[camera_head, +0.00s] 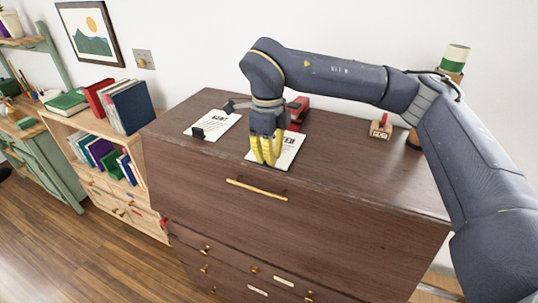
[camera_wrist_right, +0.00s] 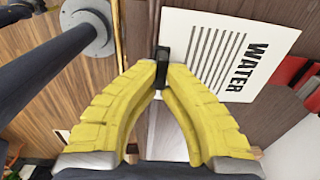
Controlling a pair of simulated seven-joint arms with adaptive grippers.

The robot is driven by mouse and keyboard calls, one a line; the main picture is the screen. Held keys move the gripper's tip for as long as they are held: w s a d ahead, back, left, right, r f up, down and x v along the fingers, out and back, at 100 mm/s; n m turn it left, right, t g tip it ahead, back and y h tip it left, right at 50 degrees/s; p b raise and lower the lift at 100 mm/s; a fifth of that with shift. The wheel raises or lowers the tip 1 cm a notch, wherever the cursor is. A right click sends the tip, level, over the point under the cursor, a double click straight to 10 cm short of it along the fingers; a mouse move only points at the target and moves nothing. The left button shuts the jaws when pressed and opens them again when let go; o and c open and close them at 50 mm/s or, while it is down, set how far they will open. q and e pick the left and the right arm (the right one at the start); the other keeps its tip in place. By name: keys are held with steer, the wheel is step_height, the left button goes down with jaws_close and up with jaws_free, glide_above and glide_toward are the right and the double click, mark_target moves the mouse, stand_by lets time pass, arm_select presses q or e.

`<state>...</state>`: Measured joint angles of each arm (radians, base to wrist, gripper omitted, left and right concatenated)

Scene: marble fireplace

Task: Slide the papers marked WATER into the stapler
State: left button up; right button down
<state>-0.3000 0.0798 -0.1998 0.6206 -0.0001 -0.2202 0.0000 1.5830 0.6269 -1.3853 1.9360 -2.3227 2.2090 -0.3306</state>
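The white papers marked WATER (camera_wrist_right: 262,30) lie on the dark dresser top, with a black clip (camera_wrist_right: 161,62) at their near edge. In the head view these papers (camera_head: 289,150) are partly covered by my right gripper (camera_head: 265,160). Its yellow fingers, also in the right wrist view (camera_wrist_right: 160,82), close in on both sides of the clip and seem to grip it. The red stapler (camera_head: 299,108) stands just behind the papers, partly hidden by my arm; red parts also show at the right of the wrist view (camera_wrist_right: 292,72). My left gripper is not in view.
Another sheet, marked RENT (camera_head: 215,121), lies to the left with its own black clip (camera_head: 198,133). A small wooden block with a red top (camera_head: 381,129) stands on the right. The dresser top (camera_head: 345,175) is clear at front right. A bookshelf (camera_head: 78,125) stands left.

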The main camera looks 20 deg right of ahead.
steer(key=shift+w+d, duration=1.8)
steer(key=shift+w, duration=0.25)
stand_by(2.2)
steer(key=shift+f, duration=0.2)
stand_by(0.4)
steer(key=c, duration=1.5)
jaws_free()
step_height(320, 180, up, 8)
steer(key=shift+a, duration=0.1)
